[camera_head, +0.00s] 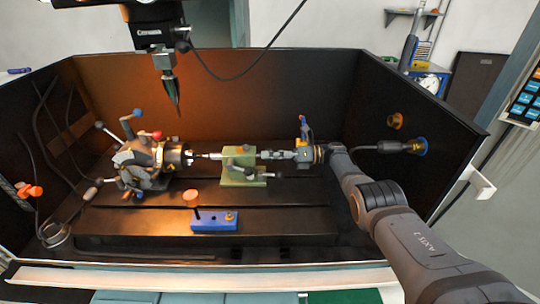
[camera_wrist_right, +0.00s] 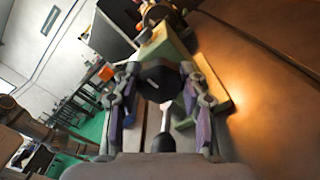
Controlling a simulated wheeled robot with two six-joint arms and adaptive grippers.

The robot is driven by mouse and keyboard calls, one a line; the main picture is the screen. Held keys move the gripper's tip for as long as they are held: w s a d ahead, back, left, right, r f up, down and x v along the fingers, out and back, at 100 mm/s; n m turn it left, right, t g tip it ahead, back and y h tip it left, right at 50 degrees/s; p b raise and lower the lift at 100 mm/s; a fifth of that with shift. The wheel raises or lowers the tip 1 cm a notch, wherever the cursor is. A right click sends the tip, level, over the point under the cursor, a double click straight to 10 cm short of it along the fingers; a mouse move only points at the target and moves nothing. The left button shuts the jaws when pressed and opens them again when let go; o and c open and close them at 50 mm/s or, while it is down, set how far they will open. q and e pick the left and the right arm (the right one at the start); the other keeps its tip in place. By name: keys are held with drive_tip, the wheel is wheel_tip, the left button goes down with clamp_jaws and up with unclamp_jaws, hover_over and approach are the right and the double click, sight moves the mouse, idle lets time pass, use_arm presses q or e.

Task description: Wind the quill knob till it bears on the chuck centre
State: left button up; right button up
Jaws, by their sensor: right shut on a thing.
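The indexing chuck (camera_head: 176,157) sits at the left of the bed, its face to the right. The green tailstock (camera_head: 238,160) stands to its right. Its thin quill (camera_head: 213,156) points left, with its tip close to the chuck; I cannot tell if they touch. My right gripper (camera_head: 276,155) reaches in from the right at the tailstock's right end. In the right wrist view, my right gripper (camera_wrist_right: 161,95) has its fingers shut on both sides of the dark quill knob (camera_wrist_right: 160,78). The green tailstock (camera_wrist_right: 203,75) shows behind the knob. My left gripper is not seen.
A blue block (camera_head: 214,224) sits at the front of the bed. A lever with a black ball (camera_wrist_right: 163,143) shows close to my right fingers. Dark enclosure walls (camera_head: 250,75) close the back and sides.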

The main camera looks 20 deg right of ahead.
drive_tip(key=shift+f+m, duration=0.1)
drive_tip(key=shift+m, duration=0.2)
idle(0.4)
drive_tip(key=o, duration=1.2)
drive_tip(key=shift+c, duration=0.2)
drive_tip(key=shift+r, duration=0.45)
wheel_tip(320, 180, up, 9)
drive_tip(key=shift+s+r, duration=0.1)
drive_tip(key=shift+r, duration=0.05)
